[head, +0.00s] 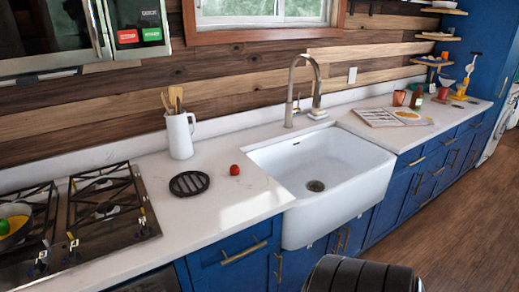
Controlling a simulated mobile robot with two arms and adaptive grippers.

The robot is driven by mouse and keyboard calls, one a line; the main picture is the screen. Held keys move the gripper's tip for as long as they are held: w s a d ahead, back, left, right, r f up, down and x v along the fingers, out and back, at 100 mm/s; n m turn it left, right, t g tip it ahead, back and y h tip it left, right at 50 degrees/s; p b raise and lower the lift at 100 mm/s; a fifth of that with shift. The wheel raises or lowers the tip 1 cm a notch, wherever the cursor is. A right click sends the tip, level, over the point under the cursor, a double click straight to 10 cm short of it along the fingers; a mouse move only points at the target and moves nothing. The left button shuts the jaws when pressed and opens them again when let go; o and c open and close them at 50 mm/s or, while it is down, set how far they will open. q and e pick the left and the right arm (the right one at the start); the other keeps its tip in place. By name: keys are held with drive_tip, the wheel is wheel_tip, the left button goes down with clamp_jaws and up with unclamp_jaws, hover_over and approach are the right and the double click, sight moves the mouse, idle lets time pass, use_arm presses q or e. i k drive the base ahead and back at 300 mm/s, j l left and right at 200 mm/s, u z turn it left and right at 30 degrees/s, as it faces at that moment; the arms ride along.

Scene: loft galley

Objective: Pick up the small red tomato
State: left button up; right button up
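The small red tomato (235,170) sits on the white countertop (222,201), a little left of the sink. It lies just right of a round black slotted trivet (189,184) and does not touch it. The tomato is in full view with nothing over it. Neither of my grippers shows in the head view, so I cannot see whether they are open or shut.
A white farmhouse sink (321,160) with a tall faucet (292,92) lies right of the tomato. A white utensil pitcher (180,137) stands behind the trivet. The gas stove (105,205) is at left. Blue cabinets (235,262) front the counter. Wooden floor at right is clear.

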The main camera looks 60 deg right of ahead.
sight(235, 170)
drive_tip(key=z, duration=2.7)
